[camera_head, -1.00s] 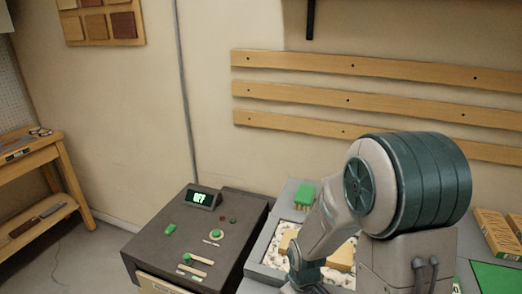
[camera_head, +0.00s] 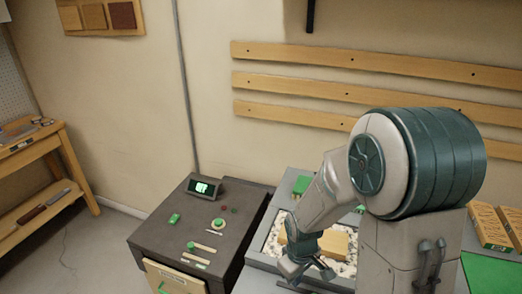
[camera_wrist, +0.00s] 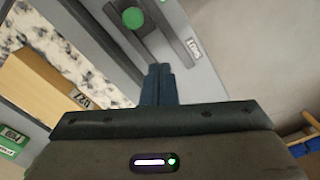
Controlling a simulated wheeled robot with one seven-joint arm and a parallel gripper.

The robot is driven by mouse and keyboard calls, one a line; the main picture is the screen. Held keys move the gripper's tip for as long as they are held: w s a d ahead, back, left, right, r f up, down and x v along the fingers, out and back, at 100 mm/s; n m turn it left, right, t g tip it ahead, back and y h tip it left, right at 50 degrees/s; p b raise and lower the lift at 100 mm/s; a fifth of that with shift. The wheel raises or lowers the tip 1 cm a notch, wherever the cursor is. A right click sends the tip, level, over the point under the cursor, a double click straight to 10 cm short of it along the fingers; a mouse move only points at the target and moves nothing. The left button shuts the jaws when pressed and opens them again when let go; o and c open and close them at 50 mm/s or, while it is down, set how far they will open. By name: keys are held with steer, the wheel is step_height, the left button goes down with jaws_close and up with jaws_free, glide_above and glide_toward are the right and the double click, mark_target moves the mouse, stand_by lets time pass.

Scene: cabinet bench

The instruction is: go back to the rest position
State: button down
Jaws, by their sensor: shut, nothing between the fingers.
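My gripper shows in the wrist view (camera_wrist: 160,85) with its two dark fingers together and nothing between them. It points at a grey panel (camera_wrist: 205,50) that has a green round knob (camera_wrist: 133,17) and a small label. In the head view my arm reaches down in front of the tray, and the fingertips are hard to make out there.
A grey tray with speckled white filling (camera_head: 272,243) holds a wooden block (camera_head: 335,243). To its left stands a dark control cabinet (camera_head: 165,236) with a lit display (camera_head: 203,187). A wooden bench (camera_head: 45,145) is far left. Wooden boxes (camera_head: 490,226) lie at right.

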steer(key=shift+r, duration=0.45)
steer(key=shift+r, duration=0.1)
steer(key=s+d+r+m+t, duration=0.1)
steer(key=s+r+m, duration=0.3)
steer(key=r, duration=0.6)
steer(key=s+d+r+m+t, duration=0.2)
steer(key=s+d+r+m, duration=0.2)
steer(key=r, duration=0.5)
steer(key=shift+s+d+r+t, duration=0.3)
steer(key=shift+s+d+r, duration=0.05)
steer(key=shift+s, duration=0.8)
